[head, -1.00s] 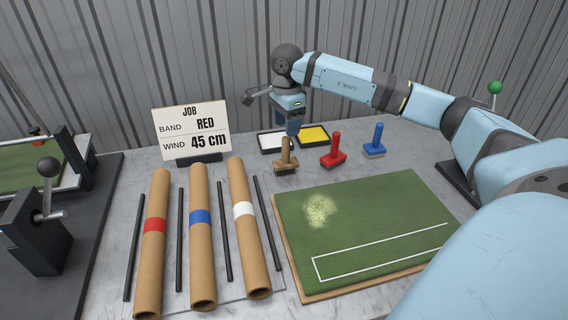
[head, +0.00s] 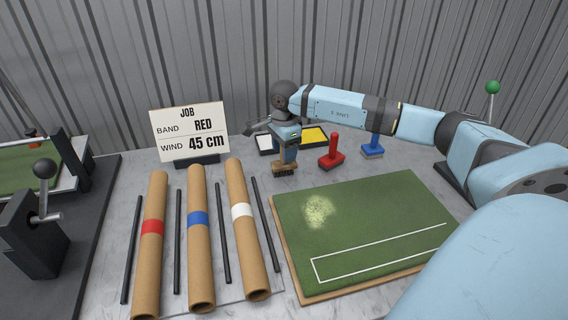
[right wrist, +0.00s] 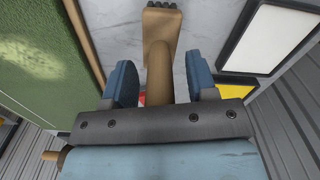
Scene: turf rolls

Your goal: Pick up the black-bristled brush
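The brush with dark bristles (head: 284,169) has a tan wooden head and handle and stands bristles down on the table, behind the turf board. My right gripper (head: 288,158) has come down over its handle from above and hides most of it in the head view. In the right wrist view the tan handle (right wrist: 158,72) lies between the two blue fingers (right wrist: 160,84), with a gap visible on each side, so the gripper is open around it. The wooden head (right wrist: 161,18) shows beyond the fingertips. My left gripper is not in view.
A red brush (head: 332,152) and a blue brush (head: 373,146) stand to the right. A white tray (right wrist: 268,38) and a yellow tray (head: 315,135) lie behind. The turf board (head: 355,230) is in front. Cardboard rolls (head: 199,240) and a job sign (head: 190,131) are left.

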